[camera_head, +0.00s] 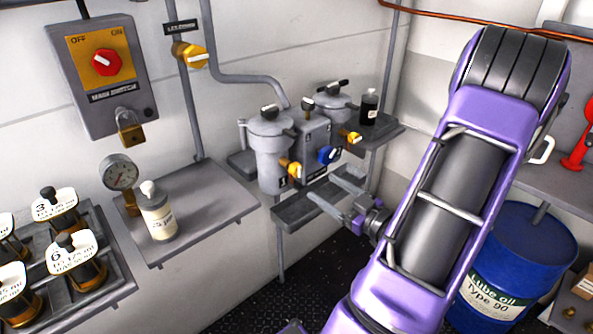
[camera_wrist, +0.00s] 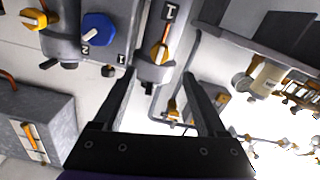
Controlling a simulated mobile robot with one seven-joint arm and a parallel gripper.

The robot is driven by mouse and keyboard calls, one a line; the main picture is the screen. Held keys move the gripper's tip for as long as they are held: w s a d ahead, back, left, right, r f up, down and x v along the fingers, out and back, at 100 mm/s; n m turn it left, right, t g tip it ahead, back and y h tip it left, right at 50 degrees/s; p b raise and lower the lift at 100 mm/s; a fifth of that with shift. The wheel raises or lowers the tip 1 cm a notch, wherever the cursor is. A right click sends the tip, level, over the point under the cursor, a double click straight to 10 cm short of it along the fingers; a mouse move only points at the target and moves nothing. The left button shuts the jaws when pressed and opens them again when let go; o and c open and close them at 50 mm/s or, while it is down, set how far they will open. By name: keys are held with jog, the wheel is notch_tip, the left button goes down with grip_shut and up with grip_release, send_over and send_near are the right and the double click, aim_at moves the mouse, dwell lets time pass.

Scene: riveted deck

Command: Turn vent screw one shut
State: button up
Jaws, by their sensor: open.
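The left grey filter canister (camera_head: 270,150) has a dark vent screw (camera_head: 268,111) on its lid and an orange valve handle low on its front. In the wrist view, which looks upside down, the canister marked I (camera_wrist: 155,72) shows its dark screw (camera_wrist: 148,89) at the lower end. My gripper (camera_head: 328,184) is open and empty, in front of and below the canisters, apart from them. In the wrist view its two fingers (camera_wrist: 160,75) frame the canister and screw with a gap. Which way the screw is turned is too small to tell.
A second canister (camera_head: 332,104) stands behind right, with a block and blue knob (camera_head: 328,155) between. A dark bottle (camera_head: 370,106) stands on the rear shelf. A white bottle (camera_head: 157,212) and gauge (camera_head: 119,173) are left. A blue drum (camera_head: 525,255) stands right.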

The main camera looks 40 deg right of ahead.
aim_at(300, 171)
jog(key=w, duration=0.7)
jog(key=w+a, duration=0.1)
jog(key=w, duration=0.3)
grip_shut()
